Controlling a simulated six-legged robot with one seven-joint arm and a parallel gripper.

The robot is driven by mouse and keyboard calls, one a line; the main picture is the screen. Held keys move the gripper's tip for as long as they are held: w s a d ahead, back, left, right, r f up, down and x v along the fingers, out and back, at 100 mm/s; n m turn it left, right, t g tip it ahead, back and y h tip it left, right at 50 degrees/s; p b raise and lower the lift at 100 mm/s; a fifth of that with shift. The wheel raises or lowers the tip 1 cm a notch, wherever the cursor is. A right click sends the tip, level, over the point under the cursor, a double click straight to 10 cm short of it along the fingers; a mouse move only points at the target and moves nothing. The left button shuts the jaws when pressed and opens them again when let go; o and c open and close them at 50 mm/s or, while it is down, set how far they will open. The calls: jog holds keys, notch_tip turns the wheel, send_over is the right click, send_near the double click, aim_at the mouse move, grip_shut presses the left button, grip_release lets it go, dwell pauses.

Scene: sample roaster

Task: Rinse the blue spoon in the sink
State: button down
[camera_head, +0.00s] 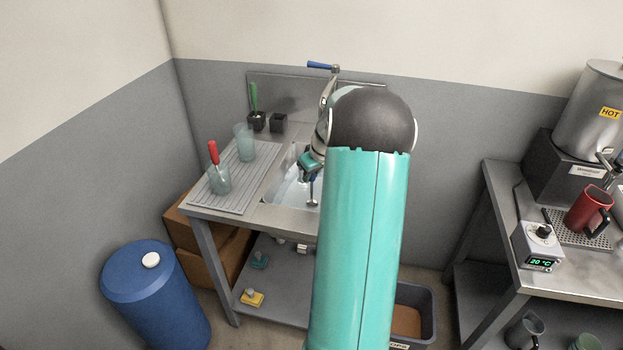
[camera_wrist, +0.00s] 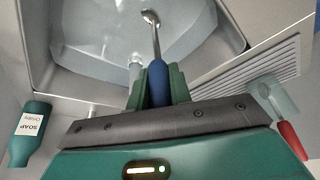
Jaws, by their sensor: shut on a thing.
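My gripper (camera_wrist: 157,82) is shut on the blue handle of the spoon (camera_wrist: 157,84). The spoon's metal shaft and bowl point away from the jaws over the steel sink (camera_wrist: 75,65). In the head view my gripper (camera_head: 309,164) is over the sink basin (camera_head: 288,190), and the spoon's bowl (camera_head: 312,203) hangs low at the basin's front. The tap lever with a blue grip (camera_head: 320,66) rises behind my arm; the spout is hidden. A pale, clear patch shows beside the jaws in the wrist view; I cannot tell if it is running water.
A ribbed drainboard (camera_head: 238,183) left of the sink holds a glass with a red-handled spoon (camera_head: 219,179) and an empty glass (camera_head: 244,143). A green-handled tool stands in a dark holder (camera_head: 257,122). A soap bottle (camera_wrist: 30,132) is near the sink. The roaster bench (camera_head: 575,285) is at right.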

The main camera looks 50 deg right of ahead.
jog(key=shift+r, duration=4.75)
jog(key=shift+r, duration=2)
